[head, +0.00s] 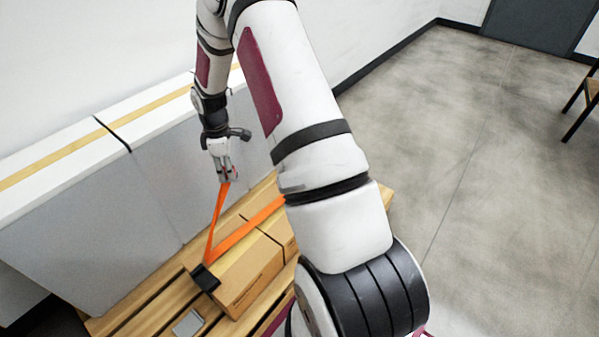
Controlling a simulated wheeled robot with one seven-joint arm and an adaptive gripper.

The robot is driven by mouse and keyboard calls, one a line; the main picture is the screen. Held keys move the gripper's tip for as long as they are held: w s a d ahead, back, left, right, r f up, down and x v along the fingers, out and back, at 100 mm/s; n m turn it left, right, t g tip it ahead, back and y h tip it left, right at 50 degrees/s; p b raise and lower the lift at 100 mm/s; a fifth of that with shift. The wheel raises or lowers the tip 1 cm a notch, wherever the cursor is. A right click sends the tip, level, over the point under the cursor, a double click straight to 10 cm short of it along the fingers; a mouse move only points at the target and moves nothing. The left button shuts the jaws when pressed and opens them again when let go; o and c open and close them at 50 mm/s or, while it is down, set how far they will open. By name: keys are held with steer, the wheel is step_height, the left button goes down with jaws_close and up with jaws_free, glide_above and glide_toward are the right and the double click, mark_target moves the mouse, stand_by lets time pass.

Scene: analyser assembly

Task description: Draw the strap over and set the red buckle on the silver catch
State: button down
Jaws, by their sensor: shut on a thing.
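My gripper (226,176) is above the boxes near the grey cabinet, fingers pointing down. It is shut on the red buckle (235,172), of which only a small reddish bit shows between the fingers. The orange strap (214,222) hangs from the gripper down to a black fitting (205,278) at the near end of the boxes. From there a second run of strap lies back over the box tops until my arm hides it. A flat silver-grey piece (187,323), seemingly the silver catch, lies on the wooden slats near the bottom edge, apart from the gripper.
Cardboard boxes (247,284) stand on a slatted wooden pallet (150,318). A long grey cabinet (95,215) with a white top runs close along the left. My arm covers the right side of the pallet. Open floor (480,150) lies to the right, with a wooden chair (588,95) at the edge.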

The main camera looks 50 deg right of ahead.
steer(key=s+d+f+n+b, duration=0.1)
steer(key=s+d+f+n, duration=0.2)
steer(key=d+f, duration=0.35)
steer(key=s+d+f+n, duration=0.2)
steer(key=d+f+n, duration=0.15)
steer(key=d, duration=0.65)
steer(key=s+d+f+n+b, duration=0.1)
steer(key=s+d+f+n, duration=0.3)
steer(key=d, duration=0.5)
steer(key=w+a+f+m, duration=0.1)
steer(key=a+m, duration=0.1)
steer(key=a, duration=5.8)
steer(key=shift+n, duration=0.25)
steer(key=shift+w+f+b, duration=0.15)
steer(key=shift+f+b, duration=4.4)
steer(key=shift+f, duration=6.15)
